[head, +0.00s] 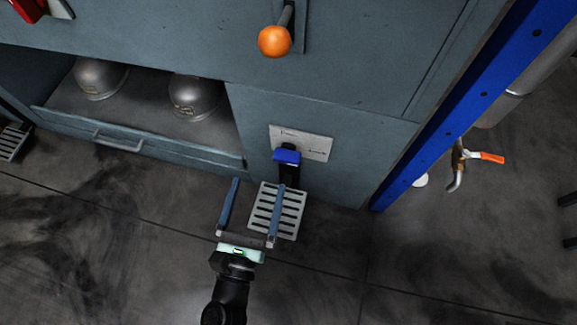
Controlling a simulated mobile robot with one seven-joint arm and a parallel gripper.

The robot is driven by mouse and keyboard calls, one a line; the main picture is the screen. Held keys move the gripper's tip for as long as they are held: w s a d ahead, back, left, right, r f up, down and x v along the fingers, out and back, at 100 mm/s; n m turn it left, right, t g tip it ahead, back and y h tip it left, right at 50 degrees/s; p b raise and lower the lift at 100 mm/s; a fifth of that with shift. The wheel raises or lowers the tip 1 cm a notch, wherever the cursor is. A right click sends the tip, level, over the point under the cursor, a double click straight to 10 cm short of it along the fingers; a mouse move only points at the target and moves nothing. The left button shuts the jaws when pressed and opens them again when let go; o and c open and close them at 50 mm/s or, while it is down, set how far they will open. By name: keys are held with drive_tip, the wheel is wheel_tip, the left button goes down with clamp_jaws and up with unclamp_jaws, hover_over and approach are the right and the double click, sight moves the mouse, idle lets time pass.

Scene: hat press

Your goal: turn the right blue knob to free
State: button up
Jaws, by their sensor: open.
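One blue knob (288,156) shows, at the lower right of the grey-blue press front. It sits in front of a pale label plate (313,143) whose lettering is too small to read. A black stem (288,171) lies just below the knob. My gripper (259,181) is open and empty, its two blue-grey fingers spread and pointing up the picture toward the press. The right finger crosses in front of the slotted pedal and its tip is close below the knob. The left finger is left of the knob. I cannot tell whether the right finger touches anything.
A grey slotted pedal (292,221) lies below the knob, and another (11,141) is at the left edge. An open shelf holds two metal domes (100,78) (194,96). An orange ball handle (275,41) is above. A blue post (420,155) stands right; floor in front is clear.

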drive_tip(key=m+g+b, duration=0.1)
drive_tip(key=m+b, duration=0.1)
approach(285, 163)
drive_tip(key=b+x, duration=0.3)
drive_tip(key=x, duration=0.6)
drive_tip(key=shift+w+d+r, duration=0.15)
drive_tip(key=shift+w, duration=0.25)
drive_tip(key=c, duration=1.2)
drive_tip(key=shift+c, duration=0.2)
